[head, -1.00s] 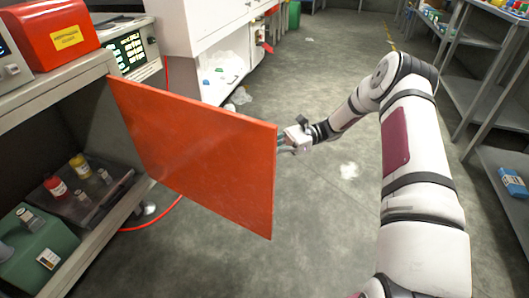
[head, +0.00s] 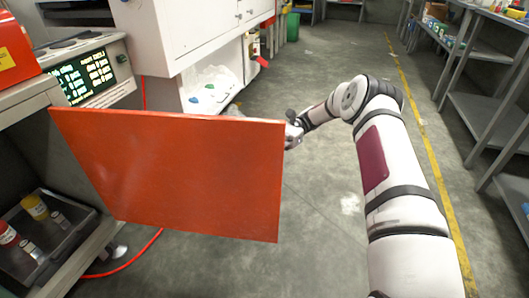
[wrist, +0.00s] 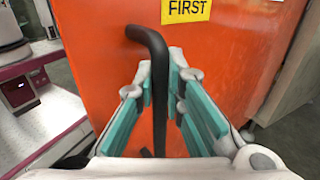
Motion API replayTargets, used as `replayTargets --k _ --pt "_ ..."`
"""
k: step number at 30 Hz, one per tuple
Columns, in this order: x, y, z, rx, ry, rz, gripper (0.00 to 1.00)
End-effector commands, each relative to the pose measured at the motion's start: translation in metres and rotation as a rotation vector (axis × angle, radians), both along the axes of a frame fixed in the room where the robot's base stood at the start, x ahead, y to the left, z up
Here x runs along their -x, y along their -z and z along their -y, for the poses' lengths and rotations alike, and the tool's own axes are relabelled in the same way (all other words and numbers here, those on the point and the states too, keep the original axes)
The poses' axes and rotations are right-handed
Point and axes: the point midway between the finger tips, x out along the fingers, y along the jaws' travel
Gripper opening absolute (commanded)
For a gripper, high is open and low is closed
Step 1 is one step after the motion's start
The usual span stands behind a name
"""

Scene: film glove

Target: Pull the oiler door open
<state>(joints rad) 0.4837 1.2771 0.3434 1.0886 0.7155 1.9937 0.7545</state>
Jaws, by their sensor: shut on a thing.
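The orange oiler door (head: 180,175) stands swung out from the cabinet at the left in the head view, its inner face toward me. In the wrist view the door's outer face (wrist: 240,75) fills the middle, with a yellow label (wrist: 186,10) reading "FIRST" and a black bar handle (wrist: 158,100). My gripper (wrist: 165,85) has its teal-padded fingers on both sides of the handle and is shut on it. In the head view my gripper (head: 293,130) shows at the door's far right edge, mostly hidden behind the door.
The open cabinet holds a dark tray (head: 55,235) with several bottles. A red hose (head: 130,268) lies on the floor below the door. A white cabinet (head: 190,40) stands behind. Grey shelves (head: 490,100) line the right. The floor between is clear.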

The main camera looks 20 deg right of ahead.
Motion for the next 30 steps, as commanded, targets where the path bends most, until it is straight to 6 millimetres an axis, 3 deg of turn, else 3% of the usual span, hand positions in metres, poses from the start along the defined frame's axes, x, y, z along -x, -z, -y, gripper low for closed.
replayTargets --k 10,12,14,24,30 --pt "0.002 0.002 0.006 0.008 -0.002 -0.006 0.0" --pt "0.002 0.002 0.006 0.007 -0.001 -0.005 0.22" --pt "0.002 0.002 0.005 0.007 -0.001 -0.004 0.31" --pt "0.001 -0.002 0.002 0.003 -0.002 -0.001 0.31" --pt "0.0 -0.027 0.003 0.004 -0.002 0.002 0.31"
